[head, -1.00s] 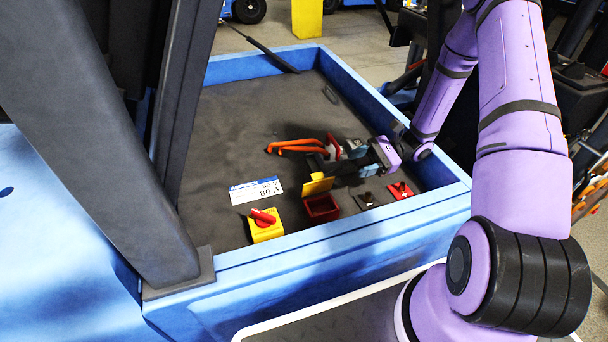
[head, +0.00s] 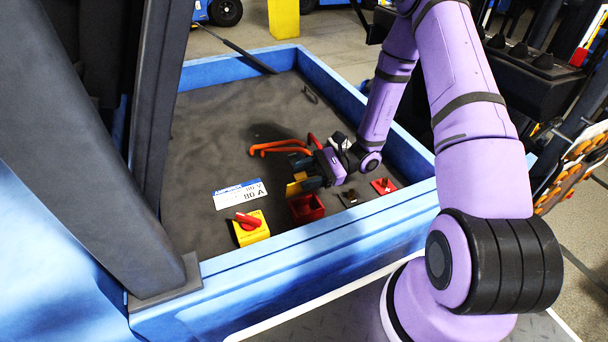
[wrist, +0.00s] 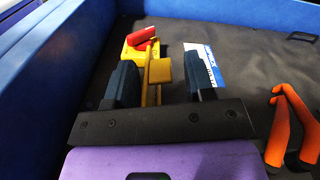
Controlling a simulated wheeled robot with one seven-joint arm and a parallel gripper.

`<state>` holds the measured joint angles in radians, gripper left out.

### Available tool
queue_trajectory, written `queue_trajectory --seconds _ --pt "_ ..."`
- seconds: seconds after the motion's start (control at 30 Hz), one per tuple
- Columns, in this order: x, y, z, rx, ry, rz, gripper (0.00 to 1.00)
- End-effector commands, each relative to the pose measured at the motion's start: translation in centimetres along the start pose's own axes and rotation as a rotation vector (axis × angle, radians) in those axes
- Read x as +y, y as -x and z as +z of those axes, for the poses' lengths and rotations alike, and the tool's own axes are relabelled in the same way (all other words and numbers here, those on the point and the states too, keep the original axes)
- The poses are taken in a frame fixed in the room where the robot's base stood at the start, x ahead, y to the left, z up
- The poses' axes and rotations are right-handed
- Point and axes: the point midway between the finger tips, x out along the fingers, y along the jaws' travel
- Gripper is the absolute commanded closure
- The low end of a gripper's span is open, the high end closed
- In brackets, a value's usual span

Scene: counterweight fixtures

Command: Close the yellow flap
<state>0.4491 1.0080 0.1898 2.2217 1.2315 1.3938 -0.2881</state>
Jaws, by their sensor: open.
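The yellow flap (head: 295,188) stands raised at the far left edge of a small open red box (head: 310,212). In the wrist view the flap (wrist: 160,70) shows between my two dark fingers, with a visible gap to each finger. My gripper (head: 305,172) is open and empty, with its fingers around the flap's place just behind the red box. It also shows in the wrist view (wrist: 165,84). In the head view the fingers partly cover the flap. The red box is not visible in the wrist view, and any contact with the flap cannot be told.
A yellow block with a red knob (head: 251,230) and a white-blue label (head: 240,193) lie to the left. Orange handles (head: 280,147) are behind my gripper. A dark switch plate (head: 351,197) and a red switch plate (head: 383,186) sit to the right. A blue wall (head: 340,235) borders the tray.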

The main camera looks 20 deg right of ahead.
Motion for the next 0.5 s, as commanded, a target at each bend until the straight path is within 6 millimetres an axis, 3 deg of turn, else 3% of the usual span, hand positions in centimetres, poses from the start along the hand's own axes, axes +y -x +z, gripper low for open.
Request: queue_trajectory --seconds 0.33,0.37,0.5 --pt "0.0 -0.45 -0.02 0.001 0.0 -0.001 0.51" --pt "0.0 -0.45 -0.01 0.001 0.0 -0.001 0.53" --pt "-0.01 -0.45 -0.02 0.001 0.0 0.0 0.86"
